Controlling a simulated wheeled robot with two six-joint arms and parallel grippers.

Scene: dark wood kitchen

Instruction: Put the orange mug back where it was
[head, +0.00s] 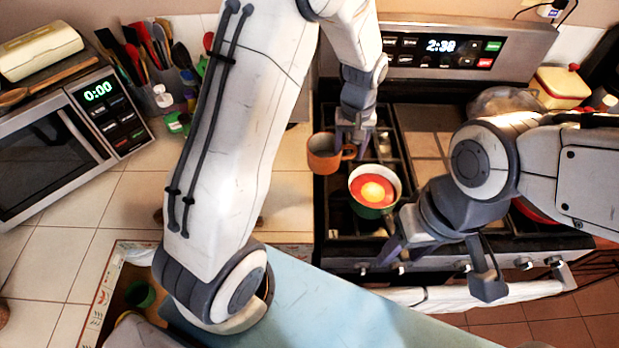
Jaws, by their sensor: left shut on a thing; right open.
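The orange mug (322,156) is in the head view, upright, at the left edge of the stove with its handle to the right. My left gripper (351,146) comes down from above and is shut on the mug at its handle side. I cannot tell whether the mug's base touches anything.
The pot (390,205) with red and yellow contents sits on the stove (398,262) just below the mug. Tiled counter (293,160) is free left of the mug. A microwave (60,140), utensils (140,52) and small bottles (178,118) stand further left.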

